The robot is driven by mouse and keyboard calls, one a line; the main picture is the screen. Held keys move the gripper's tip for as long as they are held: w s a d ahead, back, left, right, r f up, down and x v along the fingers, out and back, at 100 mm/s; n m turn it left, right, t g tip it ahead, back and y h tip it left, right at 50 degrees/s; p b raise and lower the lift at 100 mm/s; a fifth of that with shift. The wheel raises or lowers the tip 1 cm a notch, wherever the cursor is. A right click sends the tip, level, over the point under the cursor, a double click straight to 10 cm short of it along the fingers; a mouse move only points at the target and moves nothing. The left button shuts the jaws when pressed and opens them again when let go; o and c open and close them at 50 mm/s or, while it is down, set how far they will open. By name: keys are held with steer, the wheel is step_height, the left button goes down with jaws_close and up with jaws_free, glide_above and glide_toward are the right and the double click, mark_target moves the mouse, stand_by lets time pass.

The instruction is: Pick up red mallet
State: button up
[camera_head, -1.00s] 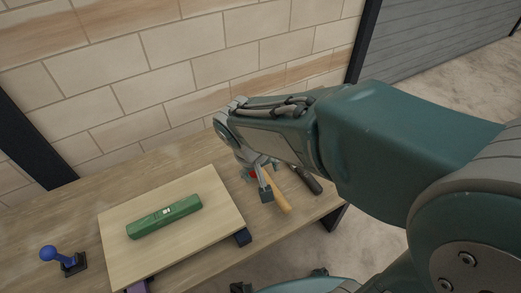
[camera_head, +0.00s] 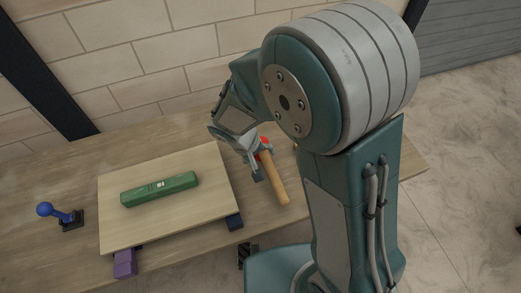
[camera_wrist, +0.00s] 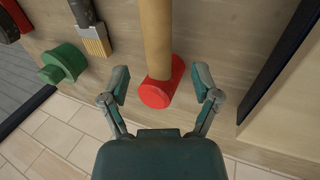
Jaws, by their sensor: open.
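The red mallet has a red cylindrical head (camera_wrist: 157,94) and a tan wooden handle (camera_wrist: 155,35). It lies on the wooden table. In the head view its red head (camera_head: 265,142) is partly hidden by my gripper, and its handle (camera_head: 275,182) points toward the front edge. My gripper (camera_wrist: 161,76) is open, with one finger on each side of the mallet head in the wrist view. No finger visibly grips it. The gripper (camera_head: 256,165) also shows beside the mallet in the head view. The exact height gap cannot be told.
A raised wooden board (camera_head: 215,205) with a green case (camera_head: 160,189) stands left of the mallet. A blue-knobbed joystick (camera_head: 60,215) is farther left. A brush (camera_wrist: 94,38) and a green object (camera_wrist: 63,62) lie beside the mallet. A brick wall (camera_head: 140,60) rises behind.

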mark_target(268, 162)
steer(key=x, duration=0.4)
steer(key=shift+d, duration=0.35)
steer(key=shift+a+f, duration=0.1)
steer(key=shift+f, duration=0.4)
steer(key=shift+a, duration=0.2)
steer(key=shift+d, duration=0.25)
jaws_close()
